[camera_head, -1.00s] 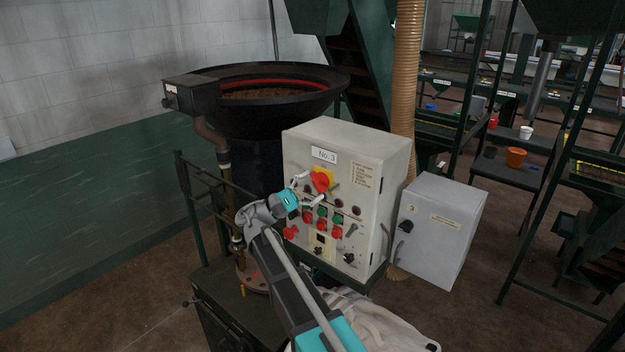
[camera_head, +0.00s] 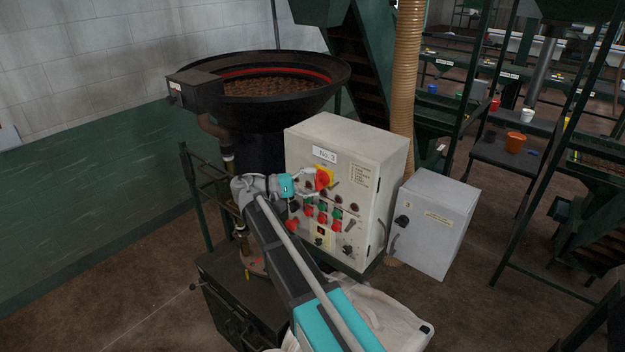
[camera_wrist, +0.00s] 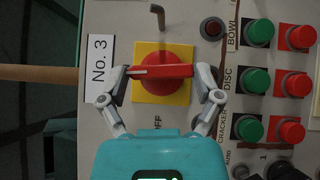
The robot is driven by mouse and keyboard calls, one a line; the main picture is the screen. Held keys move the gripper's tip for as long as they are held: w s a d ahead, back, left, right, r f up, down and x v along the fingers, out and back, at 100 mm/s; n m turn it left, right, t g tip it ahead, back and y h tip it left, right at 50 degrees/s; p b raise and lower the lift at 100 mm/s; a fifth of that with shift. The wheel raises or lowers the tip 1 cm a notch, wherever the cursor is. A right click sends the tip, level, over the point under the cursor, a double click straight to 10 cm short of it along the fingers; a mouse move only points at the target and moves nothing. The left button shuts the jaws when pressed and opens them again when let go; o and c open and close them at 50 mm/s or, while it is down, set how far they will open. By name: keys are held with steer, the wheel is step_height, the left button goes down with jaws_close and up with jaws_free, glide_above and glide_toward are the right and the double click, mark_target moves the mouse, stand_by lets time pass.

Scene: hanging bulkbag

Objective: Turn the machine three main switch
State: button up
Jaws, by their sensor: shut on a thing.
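The No. 3 control box (camera_head: 370,147) stands right of centre in the head view, its panel facing left and toward me. Its main switch is a red rotary knob on a yellow plate, seen in the head view (camera_head: 322,179) and large in the wrist view (camera_wrist: 160,72). The knob's handle bar lies along the line between my fingers in the wrist view. My gripper (camera_wrist: 165,85) is shut on the red knob, one finger at each end of the bar. In the head view my gripper (camera_head: 308,182) reaches the panel from the left.
Green buttons (camera_wrist: 258,30) and red buttons (camera_wrist: 300,37) sit beside the switch. A grey box (camera_head: 436,222) stands right of the control box. A black bowl (camera_head: 262,105) is behind it, and a railing (camera_head: 200,205) is at left. A white bag (camera_head: 385,318) lies below my arm.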

steer(key=o, duration=0.9)
steer(key=shift+f+b, duration=0.15)
steer(key=shift+b, duration=0.4)
